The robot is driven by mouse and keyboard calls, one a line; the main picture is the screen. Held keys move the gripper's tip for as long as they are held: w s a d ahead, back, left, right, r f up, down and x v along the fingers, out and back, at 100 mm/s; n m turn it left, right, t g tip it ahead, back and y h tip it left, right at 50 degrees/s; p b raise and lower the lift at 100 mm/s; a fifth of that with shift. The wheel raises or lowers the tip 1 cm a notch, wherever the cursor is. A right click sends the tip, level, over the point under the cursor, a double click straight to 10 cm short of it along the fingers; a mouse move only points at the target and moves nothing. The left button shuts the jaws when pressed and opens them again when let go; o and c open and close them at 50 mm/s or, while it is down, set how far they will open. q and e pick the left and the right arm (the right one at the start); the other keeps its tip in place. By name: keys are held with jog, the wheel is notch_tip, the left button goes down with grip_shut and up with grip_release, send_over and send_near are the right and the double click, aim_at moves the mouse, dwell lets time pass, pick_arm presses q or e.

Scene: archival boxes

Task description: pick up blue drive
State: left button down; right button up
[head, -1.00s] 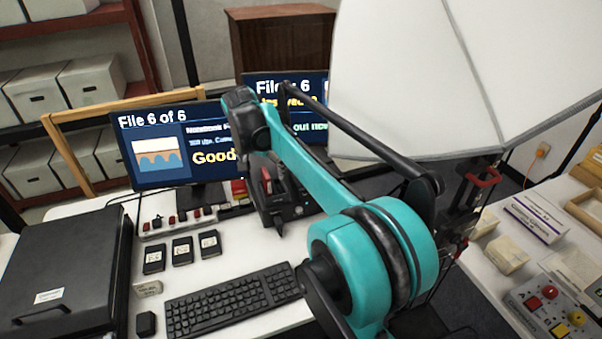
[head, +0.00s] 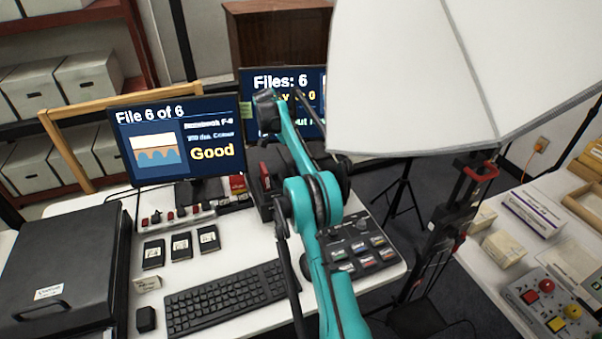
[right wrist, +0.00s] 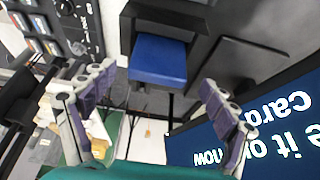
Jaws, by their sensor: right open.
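The blue drive (right wrist: 158,60) sits in a black dock (right wrist: 190,18) in the right wrist view, with its flat blue face showing. My right gripper (right wrist: 157,80) is open, one finger on either side of the drive and apart from it, with nothing held. In the head view my teal right arm reaches over the desk toward a black device (head: 265,192) beside the monitors. The arm covers part of that device, and I cannot make out the drive or the right gripper's fingertips there. My left gripper is not in view.
A monitor (head: 160,168) reads "File 6 of 6" and "Good". Three black drives (head: 181,246) lie behind the keyboard (head: 225,298). A black case (head: 65,255) stands at left. A white light diffuser (head: 430,70) hangs at upper right. A control panel (head: 358,245) lies right of my arm.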

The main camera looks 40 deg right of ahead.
jog(key=b+x, duration=0.1)
jog(key=x, duration=0.1)
jog(key=b+x, duration=0.1)
jog(key=x, duration=0.1)
jog(key=shift+a+f, duration=0.15)
jog(key=shift+a, duration=0.05)
jog(key=shift+d+f, duration=0.1)
jog(key=shift+f, duration=0.1)
jog(key=shift+s+r, duration=0.1)
jog(key=shift+r, duration=0.05)
jog(key=c, duration=1.4)
